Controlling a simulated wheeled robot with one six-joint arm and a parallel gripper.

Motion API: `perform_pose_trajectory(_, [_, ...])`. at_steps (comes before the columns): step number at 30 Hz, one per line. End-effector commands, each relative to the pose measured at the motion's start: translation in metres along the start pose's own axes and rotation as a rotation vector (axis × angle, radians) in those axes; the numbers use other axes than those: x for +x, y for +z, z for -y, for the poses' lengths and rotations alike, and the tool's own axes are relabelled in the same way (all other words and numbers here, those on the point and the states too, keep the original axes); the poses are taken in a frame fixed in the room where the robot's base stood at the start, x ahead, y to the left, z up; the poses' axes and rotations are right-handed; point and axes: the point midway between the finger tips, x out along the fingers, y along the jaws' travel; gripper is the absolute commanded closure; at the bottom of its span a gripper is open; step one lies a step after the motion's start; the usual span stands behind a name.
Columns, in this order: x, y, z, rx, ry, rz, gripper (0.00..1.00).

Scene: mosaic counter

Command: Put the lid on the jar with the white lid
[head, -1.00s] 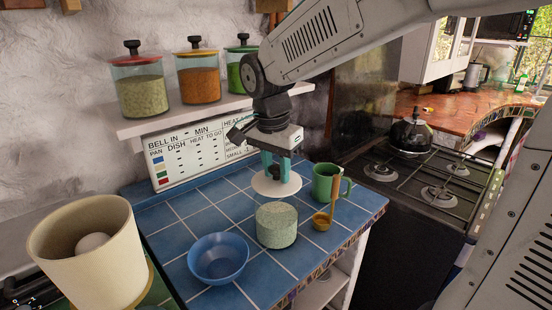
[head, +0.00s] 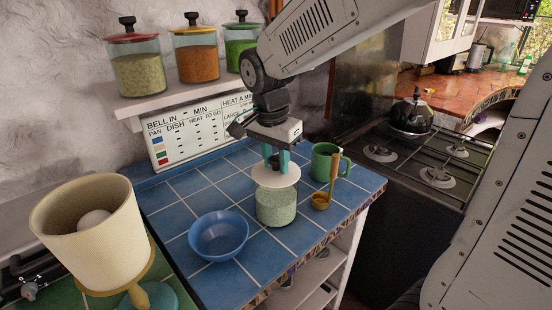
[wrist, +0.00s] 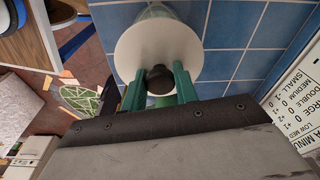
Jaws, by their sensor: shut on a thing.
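My gripper (head: 277,161) is shut on the dark knob (wrist: 159,80) of a round white lid (head: 276,174). The lid also shows in the wrist view (wrist: 150,45), level between the teal fingers. A glass jar (head: 276,207) with pale green speckled contents stands upright on the blue tiled counter, directly below the lid. The lid covers the jar's mouth in the head view; I cannot tell whether it touches the rim. In the wrist view, a bit of greenish glass shows past the lid's far edge.
A blue bowl (head: 218,236) stands left of the jar. A green mug (head: 324,161) and a wooden-handled ladle (head: 321,200) are close on its right. A cream lampshade-like vessel (head: 95,250) is at front left.

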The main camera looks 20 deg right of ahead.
Motion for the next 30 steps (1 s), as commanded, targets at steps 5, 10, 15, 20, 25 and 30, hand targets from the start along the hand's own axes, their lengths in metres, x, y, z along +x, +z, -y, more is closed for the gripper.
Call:
perform_pose_trajectory(5, [-0.0001, -0.0001, 0.0, 0.0, 0.0, 0.0, 0.94])
perform_pose_trajectory(10, [0.0, -0.0002, 0.0001, 0.0, 0.0, 0.0, 0.94])
perform_pose_trajectory(15, [0.0, -0.0002, 0.0, 0.0, 0.0, 0.0, 0.94])
perform_pose_trajectory(20, [0.0014, 0.0, 0.0, 0.0, 0.0, 0.0, 0.94])
perform_pose_trajectory(25, [0.0052, 0.0005, -0.0001, 0.0, 0.0, 0.0, 0.94])
perform_pose_trajectory(30, [0.0078, 0.0009, -0.0001, 0.0, 0.0, 0.0, 0.94])
